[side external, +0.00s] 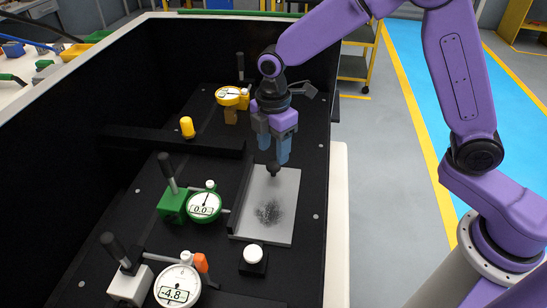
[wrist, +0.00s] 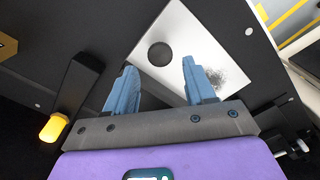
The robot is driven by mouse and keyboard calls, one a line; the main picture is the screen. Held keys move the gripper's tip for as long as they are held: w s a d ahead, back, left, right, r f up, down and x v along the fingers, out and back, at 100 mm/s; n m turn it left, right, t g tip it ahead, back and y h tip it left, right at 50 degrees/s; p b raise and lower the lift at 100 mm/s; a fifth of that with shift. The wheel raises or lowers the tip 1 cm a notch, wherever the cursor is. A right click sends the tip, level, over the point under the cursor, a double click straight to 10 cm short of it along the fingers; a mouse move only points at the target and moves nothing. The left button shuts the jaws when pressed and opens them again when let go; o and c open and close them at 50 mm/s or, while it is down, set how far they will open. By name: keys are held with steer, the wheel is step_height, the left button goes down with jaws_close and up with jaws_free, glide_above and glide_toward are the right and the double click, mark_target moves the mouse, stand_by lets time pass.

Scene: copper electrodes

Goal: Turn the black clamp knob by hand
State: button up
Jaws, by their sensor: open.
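The black clamp knob (side external: 273,169) stands at the far end of a light grey metal plate (side external: 284,205). In the wrist view the knob (wrist: 160,54) is a dark round shape on the pale plate (wrist: 188,35), a little beyond and between my fingertips. My gripper (side external: 273,151) points down just above the knob, its blue fingers apart. The wrist view shows my gripper (wrist: 159,66) open with nothing between the fingers. I cannot tell whether a fingertip touches the knob. A dark speckled patch marks the plate's near half.
Dial gauges stand on the black bench: yellow (side external: 228,96), green (side external: 203,206) and white (side external: 177,287). A white button (side external: 253,253) sits near the plate's front. A yellow knob (side external: 187,127) stands to the left, by a black bar (side external: 170,139). Open floor lies right of the bench.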

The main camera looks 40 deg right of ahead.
mark_target(273, 165)
steer(key=shift+f, duration=1.85)
steer(key=shift+f, duration=0.3)
steer(key=c, duration=0.8)
